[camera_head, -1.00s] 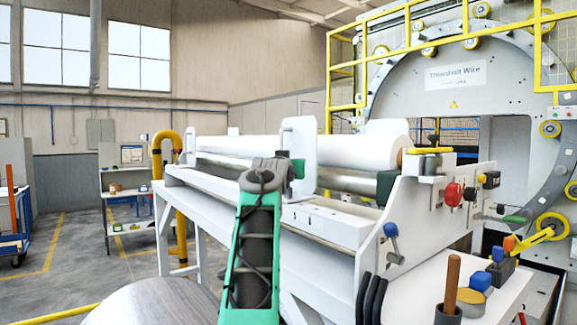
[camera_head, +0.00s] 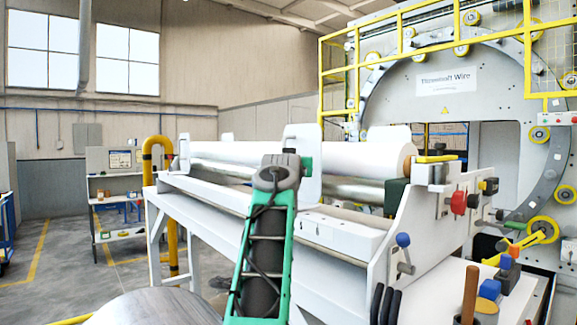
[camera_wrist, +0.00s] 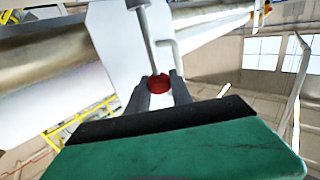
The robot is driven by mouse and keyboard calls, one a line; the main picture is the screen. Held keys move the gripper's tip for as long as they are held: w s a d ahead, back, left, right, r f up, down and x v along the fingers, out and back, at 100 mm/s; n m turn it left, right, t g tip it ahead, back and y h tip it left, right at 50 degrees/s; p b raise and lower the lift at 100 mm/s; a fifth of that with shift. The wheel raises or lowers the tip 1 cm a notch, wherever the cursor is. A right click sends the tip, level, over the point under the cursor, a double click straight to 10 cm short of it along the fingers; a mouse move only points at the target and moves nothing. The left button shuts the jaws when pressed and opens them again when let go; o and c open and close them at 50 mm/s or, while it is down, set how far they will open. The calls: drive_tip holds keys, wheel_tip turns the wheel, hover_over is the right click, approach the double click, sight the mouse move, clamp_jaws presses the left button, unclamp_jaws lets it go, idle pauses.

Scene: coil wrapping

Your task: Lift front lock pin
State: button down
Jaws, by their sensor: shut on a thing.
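In the wrist view, my gripper (camera_wrist: 158,77) has its two dark fingers closed around a small red knob (camera_wrist: 159,84). I take this knob to be the head of the lock pin. A pale grey rod and a bent bar (camera_wrist: 168,46) run beside a white plate (camera_wrist: 118,40) just beyond the fingertips. The pin's shaft cannot be told apart from these parts, nor can I tell whether it sits in its hole. In the head view, my green and grey arm hides the gripper and the knob.
A white roll (camera_head: 365,158) lies along a white bench frame (camera_head: 340,232). Its near end plate carries a red knob (camera_head: 458,203), a yellow bar (camera_head: 437,158) and a blue-topped lever (camera_head: 403,240). A large ring machine (camera_head: 400,100) with yellow railings stands behind. A round table top (camera_head: 155,308) is close in front.

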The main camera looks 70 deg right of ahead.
drive_tip(key=c, duration=1.3)
unclamp_jaws()
drive_tip(key=shift+s+r, duration=0.1)
drive_tip(key=shift+r, duration=0.2)
drive_tip(key=shift+o, duration=0.8)
drive_tip(key=shift+f, duration=0.1)
drive_tip(key=shift+a+f+b, duration=0.15)
drive_tip(key=shift+a+b, duration=0.25)
drive_tip(key=shift+b, duration=0.1)
drive_tip(key=b+v, duration=0.3)
drive_tip(key=v, duration=0.4)
